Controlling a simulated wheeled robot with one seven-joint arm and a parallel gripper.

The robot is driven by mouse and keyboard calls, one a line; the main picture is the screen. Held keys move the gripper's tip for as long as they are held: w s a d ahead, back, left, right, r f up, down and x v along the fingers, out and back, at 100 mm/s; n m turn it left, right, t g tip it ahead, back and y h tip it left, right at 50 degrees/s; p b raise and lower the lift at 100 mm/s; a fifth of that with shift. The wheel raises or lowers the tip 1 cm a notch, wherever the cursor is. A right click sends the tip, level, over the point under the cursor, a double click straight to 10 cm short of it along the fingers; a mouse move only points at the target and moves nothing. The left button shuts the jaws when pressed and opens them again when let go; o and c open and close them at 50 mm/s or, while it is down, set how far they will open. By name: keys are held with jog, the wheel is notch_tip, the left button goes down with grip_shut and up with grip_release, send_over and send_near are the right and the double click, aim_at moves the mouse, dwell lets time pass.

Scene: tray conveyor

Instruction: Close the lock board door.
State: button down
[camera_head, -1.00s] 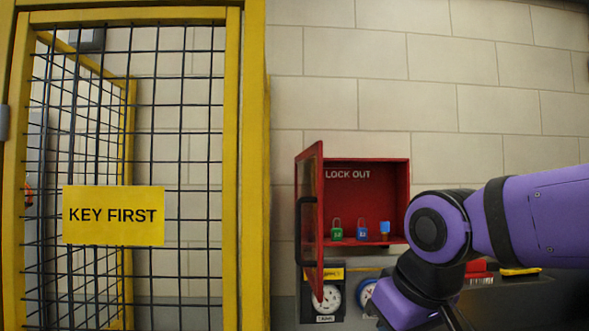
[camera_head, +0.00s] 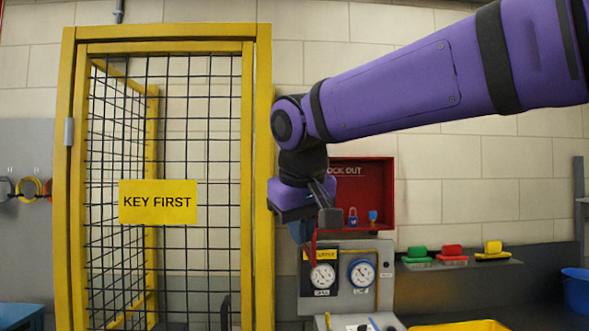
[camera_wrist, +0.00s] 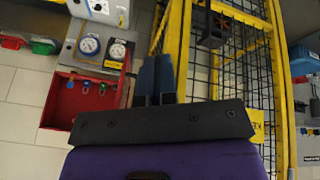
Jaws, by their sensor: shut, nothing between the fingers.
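The red lock board (camera_head: 372,190) hangs on the wall, its left part hidden by my arm. Its door (camera_head: 313,243) stands open at the left side, and only a strip shows below my wrist. In the wrist view, where the scene is upside down, the lock board (camera_wrist: 62,108) is at the left and its door (camera_wrist: 126,82) shows edge-on. My gripper (camera_head: 299,232) is shut and empty, close to the door on its outer side. The wrist view shows my gripper (camera_wrist: 155,80) just right of the door; I cannot tell whether they touch.
Padlocks (camera_head: 352,216) stand inside the board. A gauge panel (camera_head: 348,298) is below it. The yellow-framed mesh gate (camera_head: 261,180) stands close at the left of my gripper. A shelf (camera_head: 460,262) with coloured items is at the right.

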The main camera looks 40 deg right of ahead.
jog(key=w+d+r+m+g+h, duration=0.2)
jog(key=w+d+r+m, duration=0.15)
jog(key=w+r, duration=0.5)
jog(key=w+d+r+m+g+h, duration=0.1)
jog(key=w+d+r+m+h, duration=0.3)
jog(key=w+r, duration=0.5)
jog(key=d+f+n+y, duration=0.1)
jog(key=d+f, duration=0.5)
jog(key=f, duration=0.1)
jog(key=shift+s+d, duration=0.3)
jog(key=shift+s, duration=0.05)
jog(key=shift+d, duration=0.1)
